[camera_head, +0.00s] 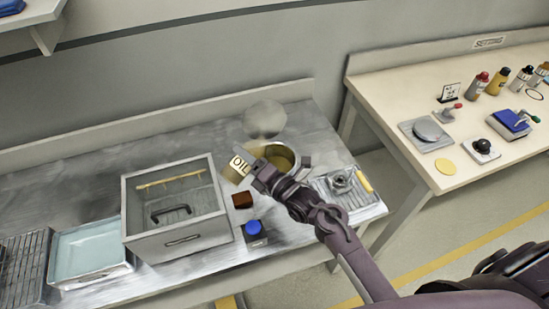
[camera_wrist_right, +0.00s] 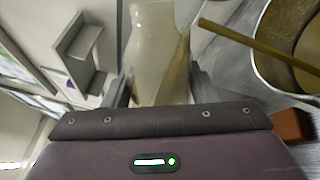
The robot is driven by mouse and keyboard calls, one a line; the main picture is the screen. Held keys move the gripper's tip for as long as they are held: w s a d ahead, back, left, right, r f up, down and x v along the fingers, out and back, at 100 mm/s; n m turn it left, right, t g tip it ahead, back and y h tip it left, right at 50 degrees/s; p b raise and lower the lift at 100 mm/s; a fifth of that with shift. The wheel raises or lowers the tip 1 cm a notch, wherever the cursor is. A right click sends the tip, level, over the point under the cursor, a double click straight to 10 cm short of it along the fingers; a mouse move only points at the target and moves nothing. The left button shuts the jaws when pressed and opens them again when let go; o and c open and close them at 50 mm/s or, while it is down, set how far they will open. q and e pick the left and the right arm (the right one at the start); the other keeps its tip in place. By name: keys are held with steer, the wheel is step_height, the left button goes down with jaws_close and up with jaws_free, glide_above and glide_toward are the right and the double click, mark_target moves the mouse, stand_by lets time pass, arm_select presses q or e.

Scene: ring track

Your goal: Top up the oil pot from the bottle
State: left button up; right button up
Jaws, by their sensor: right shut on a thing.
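My right gripper (camera_head: 257,172) is shut on the bottle beside the oil pot. In the right wrist view the clear, pale bottle (camera_wrist_right: 156,45) stands between the fingers, with yellowish oil along its right side. In the head view a tan face with an "OIL" label (camera_head: 238,165) shows just left of the gripper, apparently on the bottle. The round metal oil pot (camera_head: 296,149) holds golden-brown oil (camera_head: 280,160). It also shows at the right of the right wrist view (camera_wrist_right: 258,50), with a brown bar across it. I cannot see a stream. My left gripper is not in view.
A glass-topped box (camera_head: 180,240) stands left of the gripper, with a blue-liquid tray (camera_head: 92,250) farther left. A blue button block (camera_head: 254,232) and brown block (camera_head: 242,200) lie in front. A ribbed tray (camera_head: 345,190) is at right. A second table (camera_head: 400,90) stands beyond a gap.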

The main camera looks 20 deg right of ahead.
steer(key=shift+m, duration=0.4)
stand_by(0.5)
steer(key=shift+w+d+f+m, duration=0.15)
steer(key=shift+d+f+m, duration=0.15)
steer(key=shift+f+m, duration=0.2)
stand_by(0.8)
